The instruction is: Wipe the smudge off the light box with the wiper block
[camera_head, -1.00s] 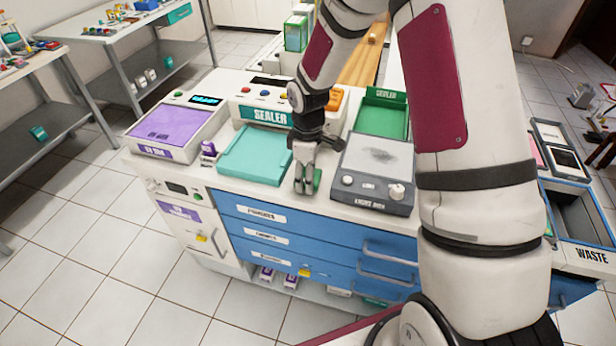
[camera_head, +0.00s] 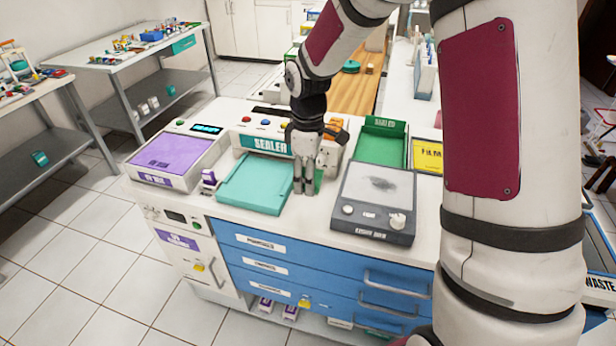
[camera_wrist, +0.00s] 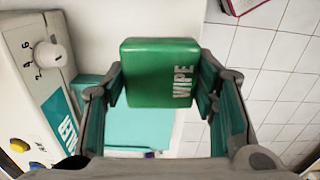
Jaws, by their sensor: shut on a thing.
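The wiper block is a green block marked WIPE, seen close up in the wrist view (camera_wrist: 150,75) and as a small green patch in the head view (camera_head: 319,181). My gripper (camera_head: 309,188) is shut on it, with one finger on each side in the wrist view (camera_wrist: 162,90). The gripper points down between the teal tray and the light box; whether the block touches the counter I cannot tell. The light box (camera_head: 352,203) is a dark grey unit with a pale screen and knobs, right of my gripper. A dark grey smudge (camera_head: 382,184) lies on its screen's upper middle.
The sealer (camera_head: 268,143) stands just behind my gripper; its knob shows in the wrist view (camera_wrist: 46,55). The teal tray (camera_head: 255,185) is to the left. A green tray (camera_head: 380,144) and yellow film box (camera_head: 427,157) lie behind the light box. My arm covers the right side.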

